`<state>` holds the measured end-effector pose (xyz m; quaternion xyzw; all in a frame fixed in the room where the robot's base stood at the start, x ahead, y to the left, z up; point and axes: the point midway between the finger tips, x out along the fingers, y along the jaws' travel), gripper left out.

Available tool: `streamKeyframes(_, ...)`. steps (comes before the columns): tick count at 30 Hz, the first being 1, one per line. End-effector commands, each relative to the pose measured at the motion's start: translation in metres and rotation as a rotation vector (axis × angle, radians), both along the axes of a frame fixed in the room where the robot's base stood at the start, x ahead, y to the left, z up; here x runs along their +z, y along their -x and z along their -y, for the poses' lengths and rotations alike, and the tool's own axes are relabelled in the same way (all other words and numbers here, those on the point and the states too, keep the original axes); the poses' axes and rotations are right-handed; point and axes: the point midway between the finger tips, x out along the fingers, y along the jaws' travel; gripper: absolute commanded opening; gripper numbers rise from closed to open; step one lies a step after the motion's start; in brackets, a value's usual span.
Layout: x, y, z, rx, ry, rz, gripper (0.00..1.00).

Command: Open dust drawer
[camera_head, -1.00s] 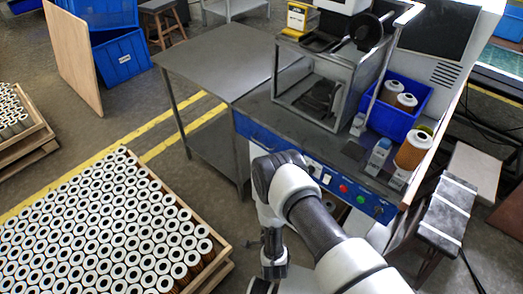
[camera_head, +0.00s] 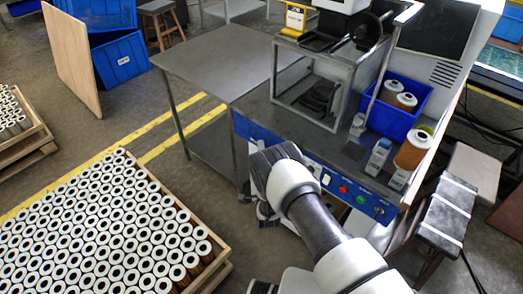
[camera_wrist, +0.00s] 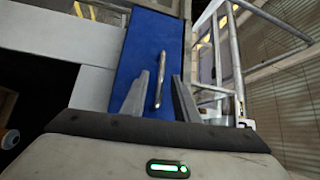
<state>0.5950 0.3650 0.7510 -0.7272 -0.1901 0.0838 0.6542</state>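In the wrist view a blue panel (camera_wrist: 150,42), seemingly the drawer front, carries a slim metal bar handle (camera_wrist: 157,62). The panel looks closed. My gripper (camera_wrist: 160,88) is open, its two grey fingers spread to the left and right of the handle. The handle appears between them; I cannot tell whether they touch it or how far off it is. In the head view my gripper (camera_head: 265,213) is low in front of the bench, partly hidden by my wrist. The blue bench front (camera_head: 248,128) shows there, but my arm hides the handle.
The bench (camera_head: 262,105) carries a metal frame, a blue bin (camera_head: 392,115) with orange cartridges, and small bottles. Buttons (camera_head: 343,189) line its front. A wooden tray (camera_head: 222,262) full of cartridges lies at the left front. Floor between tray and bench is free.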

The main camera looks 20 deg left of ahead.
Motion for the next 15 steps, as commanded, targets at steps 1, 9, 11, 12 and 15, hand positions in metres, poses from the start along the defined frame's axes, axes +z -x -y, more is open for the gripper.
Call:
streamKeyframes(1,0.0006,-0.0036,-0.0019,0.000,-0.001,0.002,0.28)
streamKeyframes(9,0.0015,-0.0093,-0.0042,0.001,0.000,0.000,0.28)
streamKeyframes(11,0.0015,-0.0091,-0.0041,0.001,0.000,0.000,0.28)
streamKeyframes(12,0.0015,-0.0091,-0.0041,0.001,0.000,0.000,0.28)
streamKeyframes(15,0.0014,-0.0089,-0.0040,0.001,0.000,0.000,0.13)
